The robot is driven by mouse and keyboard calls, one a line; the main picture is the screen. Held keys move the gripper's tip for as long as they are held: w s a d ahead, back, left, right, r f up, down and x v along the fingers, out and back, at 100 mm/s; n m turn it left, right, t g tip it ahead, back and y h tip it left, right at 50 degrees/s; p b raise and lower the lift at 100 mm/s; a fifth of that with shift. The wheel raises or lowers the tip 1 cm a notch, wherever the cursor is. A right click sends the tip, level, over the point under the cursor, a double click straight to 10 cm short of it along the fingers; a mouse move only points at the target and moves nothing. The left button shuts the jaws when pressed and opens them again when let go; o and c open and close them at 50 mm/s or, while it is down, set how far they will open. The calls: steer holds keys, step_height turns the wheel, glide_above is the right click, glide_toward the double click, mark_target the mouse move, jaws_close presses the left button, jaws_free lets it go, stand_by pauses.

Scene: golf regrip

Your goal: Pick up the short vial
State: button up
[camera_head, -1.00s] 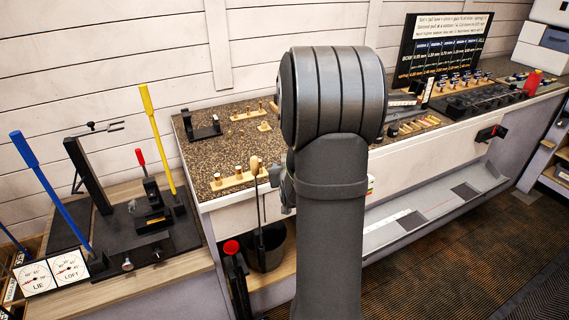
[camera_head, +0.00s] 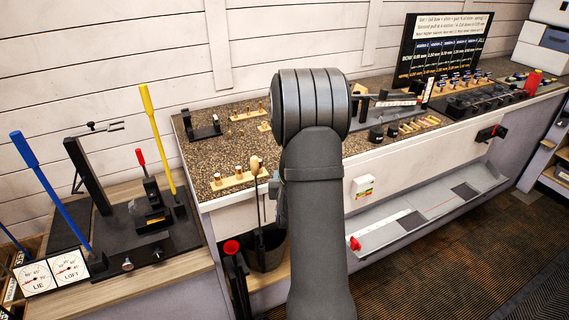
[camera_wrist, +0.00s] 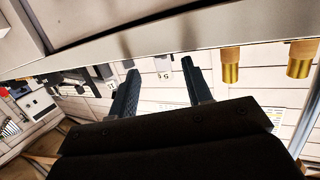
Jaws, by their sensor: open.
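In the wrist view my gripper (camera_wrist: 160,68) is open, its two dark fingers apart with nothing held between them. In the head view it is hidden behind my own arm. Two gold cylinders with tan upper parts, a left one (camera_wrist: 230,66) and a right one (camera_wrist: 300,58), show at the upper right of the wrist view, apart from the fingers. I cannot tell whether either is the short vial. In the head view, small brass-coloured pieces stand in a wooden holder (camera_head: 233,182) at the bench's front left; they are too small to identify as vials.
The speckled bench top (camera_head: 225,150) has free room behind the front holder. A black stand (camera_head: 203,128) and another wooden holder (camera_head: 248,116) stand farther back. Several small brass pieces (camera_head: 413,127) lie at the right. A yellow lever (camera_head: 158,135) rises at the left.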

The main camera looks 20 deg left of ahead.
steer(key=shift+x, duration=0.9)
steer(key=shift+r+x, duration=0.2)
steer(key=shift+x, duration=0.7)
steer(key=shift+r+x, duration=0.2)
steer(key=shift+x, duration=0.65)
steer(key=shift+r+x, duration=0.25)
steer(key=shift+x, duration=0.65)
steer(key=shift+w, duration=0.1)
steer(key=shift+c, duration=0.3)
jaws_close()
